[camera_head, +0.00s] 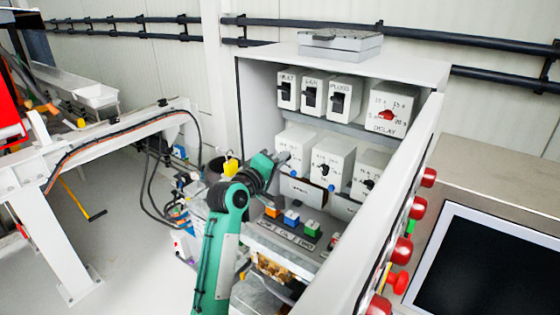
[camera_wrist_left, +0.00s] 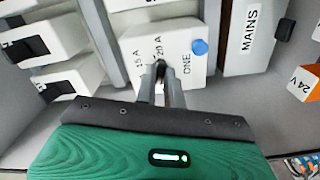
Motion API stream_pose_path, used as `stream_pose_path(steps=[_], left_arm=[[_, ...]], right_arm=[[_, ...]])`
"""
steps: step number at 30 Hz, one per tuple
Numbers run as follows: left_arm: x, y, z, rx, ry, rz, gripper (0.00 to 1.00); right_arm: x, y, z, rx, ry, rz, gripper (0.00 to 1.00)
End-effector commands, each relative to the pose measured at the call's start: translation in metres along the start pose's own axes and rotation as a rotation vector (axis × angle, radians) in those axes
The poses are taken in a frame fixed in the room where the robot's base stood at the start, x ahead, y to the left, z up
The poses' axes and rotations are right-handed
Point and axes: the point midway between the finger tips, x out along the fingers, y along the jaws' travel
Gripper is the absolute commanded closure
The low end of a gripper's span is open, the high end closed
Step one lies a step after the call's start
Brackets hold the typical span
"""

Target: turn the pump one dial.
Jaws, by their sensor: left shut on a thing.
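The pump one dial (camera_wrist_left: 160,68) is a small dark knob on a white box (camera_wrist_left: 183,45) marked ONE, 15 A and 20 A, with a blue button. My left gripper (camera_wrist_left: 160,73) is shut on the dial, its two fingertips on either side of it. In the head view the pump one box (camera_head: 297,139) is the leftmost in the lower row. There my left gripper (camera_head: 280,159) reaches its front, and the dial is hidden. My right gripper is not in view.
Beside it stand more dial boxes (camera_head: 332,161); switch boxes and a DELAY box (camera_head: 393,106) sit on the shelf above. Below are several coloured buttons (camera_head: 291,217). The open cabinet door (camera_head: 400,190) with red knobs stands on the right, near a dark screen (camera_head: 490,262).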

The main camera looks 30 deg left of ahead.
Motion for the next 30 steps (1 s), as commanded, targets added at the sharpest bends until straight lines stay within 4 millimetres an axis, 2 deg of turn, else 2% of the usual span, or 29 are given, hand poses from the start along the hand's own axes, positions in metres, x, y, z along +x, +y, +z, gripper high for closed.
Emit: stream_pose_path(steps=[30], left_arm=[[-0.0001,0.0003,-0.0011,0.915,0.000,-0.001,1.00]], right_arm=[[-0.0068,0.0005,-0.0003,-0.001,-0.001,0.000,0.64]])
